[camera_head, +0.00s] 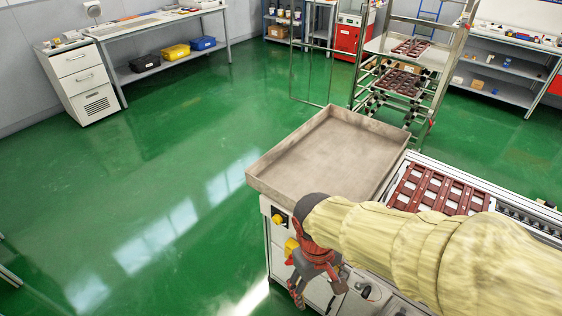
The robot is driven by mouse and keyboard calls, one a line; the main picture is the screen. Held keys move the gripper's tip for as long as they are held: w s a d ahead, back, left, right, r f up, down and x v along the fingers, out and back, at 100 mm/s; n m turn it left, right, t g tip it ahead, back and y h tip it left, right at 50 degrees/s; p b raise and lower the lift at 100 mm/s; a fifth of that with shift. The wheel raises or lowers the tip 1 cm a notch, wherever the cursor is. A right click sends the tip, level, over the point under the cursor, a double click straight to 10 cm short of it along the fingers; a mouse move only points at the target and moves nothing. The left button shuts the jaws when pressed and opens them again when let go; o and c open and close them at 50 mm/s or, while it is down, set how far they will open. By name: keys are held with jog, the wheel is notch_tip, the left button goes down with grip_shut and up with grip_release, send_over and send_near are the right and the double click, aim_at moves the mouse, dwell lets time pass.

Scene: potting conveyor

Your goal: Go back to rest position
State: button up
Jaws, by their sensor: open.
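My arm (420,245), in a pale yellow cover, reaches in from the lower right over the conveyor machine. My gripper (318,298) hangs down at the near left corner of the machine, in front of its white side. Its fingers look apart, and I see nothing between them. The grey metal tray (290,150) on top of the machine lies behind my gripper and is empty. My arm hides part of the conveyor and the tray's near edge.
A dark red grid frame (437,188) lies on the conveyor to the right of the tray. A metal rack (432,65) with similar frames stands behind. A white drawer cabinet (78,80) and bench (150,24) stand at the back left.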

jog(key=s+d+r+m+t, duration=0.1)
jog(key=d+r+m+t, duration=0.1)
jog(key=d+r, duration=0.3)
jog(key=s+d+r+m+t+y+p, duration=0.1)
jog(key=d+r+m+t, duration=0.2)
jog(key=r, duration=0.8)
jog(key=shift+s+d+r+t, duration=0.25)
jog(key=shift+d+t, duration=0.25)
jog(key=shift+d, duration=0.65)
jog(key=shift+c, duration=0.8)
